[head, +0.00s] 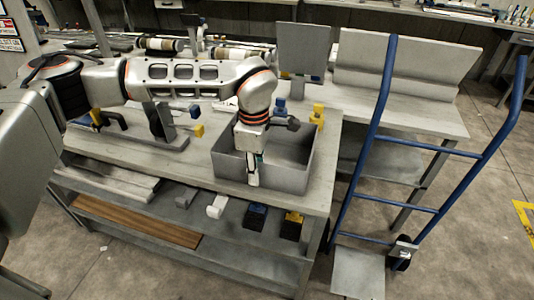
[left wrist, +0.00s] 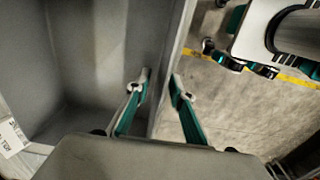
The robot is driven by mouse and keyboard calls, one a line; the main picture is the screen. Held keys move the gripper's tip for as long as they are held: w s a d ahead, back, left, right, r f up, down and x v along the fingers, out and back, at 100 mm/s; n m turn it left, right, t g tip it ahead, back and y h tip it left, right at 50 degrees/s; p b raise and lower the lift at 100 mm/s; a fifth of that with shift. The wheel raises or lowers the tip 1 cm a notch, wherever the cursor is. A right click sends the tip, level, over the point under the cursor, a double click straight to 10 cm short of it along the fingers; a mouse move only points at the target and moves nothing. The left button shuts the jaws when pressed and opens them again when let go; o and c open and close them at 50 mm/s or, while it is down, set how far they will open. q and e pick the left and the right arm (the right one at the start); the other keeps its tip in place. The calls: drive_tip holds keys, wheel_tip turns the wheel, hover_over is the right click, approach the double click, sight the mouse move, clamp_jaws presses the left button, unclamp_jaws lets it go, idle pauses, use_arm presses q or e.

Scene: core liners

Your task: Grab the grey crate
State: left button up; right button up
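The grey crate (head: 290,180) is an open, empty-looking box at the front right corner of the workbench. My left gripper (head: 253,178) points down at its near wall. In the left wrist view the crate (left wrist: 90,60) fills the left side. My left gripper (left wrist: 161,76) straddles the wall, one finger inside and one outside. The fingers are apart, with small gaps to the wall, so the gripper looks open. What looks like my right gripper (left wrist: 255,45) shows at the upper right of the left wrist view, outside the crate. Its opening cannot be made out.
The workbench (head: 205,165) holds a grey stand and small yellow and blue parts left of the crate. A lower shelf (head: 185,215) carries several blocks. A blue hand truck (head: 440,200) stands to the right, with a grey side table (head: 400,110) behind it.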

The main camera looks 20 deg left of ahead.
use_arm(q)
drive_tip(key=shift+f, duration=0.7)
clamp_jaws()
drive_tip(key=shift+r, duration=0.1)
